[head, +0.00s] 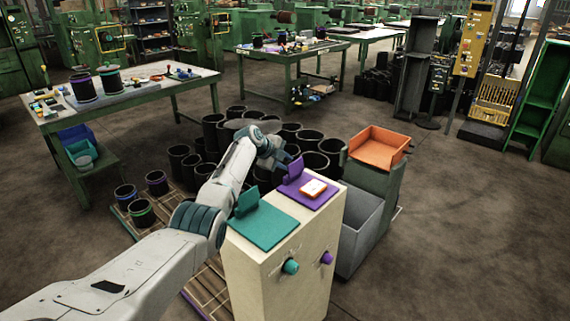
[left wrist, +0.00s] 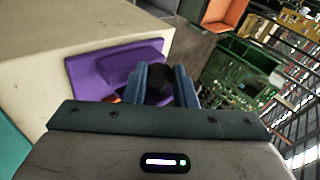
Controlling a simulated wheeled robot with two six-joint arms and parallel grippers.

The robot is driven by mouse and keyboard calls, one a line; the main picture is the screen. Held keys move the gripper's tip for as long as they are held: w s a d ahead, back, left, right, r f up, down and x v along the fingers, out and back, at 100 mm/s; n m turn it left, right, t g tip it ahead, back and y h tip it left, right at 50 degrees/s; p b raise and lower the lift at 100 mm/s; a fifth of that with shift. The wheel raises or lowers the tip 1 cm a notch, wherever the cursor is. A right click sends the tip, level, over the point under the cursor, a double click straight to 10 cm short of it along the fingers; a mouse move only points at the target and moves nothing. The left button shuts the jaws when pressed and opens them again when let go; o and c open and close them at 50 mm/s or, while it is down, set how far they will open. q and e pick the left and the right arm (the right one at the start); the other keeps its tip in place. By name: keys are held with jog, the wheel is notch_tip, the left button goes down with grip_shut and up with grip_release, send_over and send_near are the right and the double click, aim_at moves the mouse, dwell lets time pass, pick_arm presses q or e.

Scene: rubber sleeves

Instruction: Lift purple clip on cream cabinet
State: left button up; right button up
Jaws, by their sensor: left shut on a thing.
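The cream cabinet (head: 275,262) stands at the lower middle of the head view. On its top right is the purple clip (head: 293,171), a flap standing raised at the back of a flat purple base plate (head: 322,198). An orange-rimmed white piece (head: 313,187) lies on that plate. My left gripper (head: 284,160) is at the raised flap and shut on it. In the left wrist view, the blue fingers (left wrist: 163,85) overlap the purple clip (left wrist: 130,66); the exact contact is partly hidden by the fingers. My right gripper is in neither view.
A teal clip and plate (head: 264,226) lie beside the purple one. Teal (head: 290,267) and purple (head: 327,258) knobs stick out of the cabinet front. An orange tray (head: 379,146) and grey bin (head: 360,226) stand to the right. Black sleeves (head: 212,132) crowd behind. Right floor is clear.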

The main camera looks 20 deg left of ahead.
pick_arm(q)
jog(key=shift+f, duration=0.15)
jog(key=o, duration=1)
jog(key=shift+b+v, duration=1.05)
jog(key=shift+v, duration=4.4)
